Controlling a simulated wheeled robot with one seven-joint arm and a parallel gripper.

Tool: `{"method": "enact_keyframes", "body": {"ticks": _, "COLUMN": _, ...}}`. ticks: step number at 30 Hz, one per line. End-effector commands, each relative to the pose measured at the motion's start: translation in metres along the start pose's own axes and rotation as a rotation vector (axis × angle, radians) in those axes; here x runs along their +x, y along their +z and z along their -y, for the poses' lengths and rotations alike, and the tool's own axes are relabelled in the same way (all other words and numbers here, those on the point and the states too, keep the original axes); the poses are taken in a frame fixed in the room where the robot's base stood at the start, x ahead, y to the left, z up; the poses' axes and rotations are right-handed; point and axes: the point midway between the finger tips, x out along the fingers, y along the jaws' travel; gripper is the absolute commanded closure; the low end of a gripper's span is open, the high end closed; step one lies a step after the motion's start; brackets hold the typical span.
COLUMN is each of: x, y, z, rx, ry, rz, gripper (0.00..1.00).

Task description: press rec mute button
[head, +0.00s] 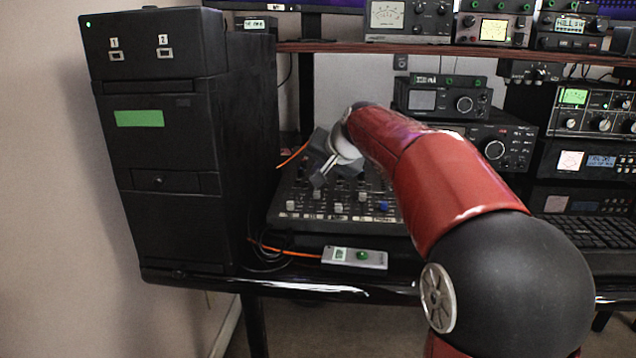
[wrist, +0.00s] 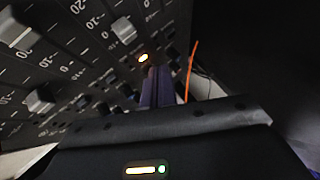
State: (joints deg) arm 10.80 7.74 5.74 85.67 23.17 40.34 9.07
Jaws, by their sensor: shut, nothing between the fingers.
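The mixer (head: 340,225) lies on the desk, its panel carrying faders and small knobs. My gripper (head: 318,181) is shut and empty, low over the left part of the mixer.
A black tower case (head: 165,150) stands to the left of the mixer. Radio units (head: 445,97) stand behind and to the right. An orange cable (wrist: 191,65) runs near the fingers.

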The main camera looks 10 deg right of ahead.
Motion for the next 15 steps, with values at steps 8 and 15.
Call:
{"method": "enact_keyframes", "body": {"ticks": 8, "x": -0.003, "y": -0.002, "z": 0.002, "rx": 0.0, "ry": 0.0, "rz": -0.001, "gripper": 1.0}}
{"method": "enact_keyframes", "body": {"ticks": 15, "x": -0.019, "y": -0.015, "z": 0.015, "rx": -0.001, "ry": -0.001, "rz": -0.001, "gripper": 1.0}}
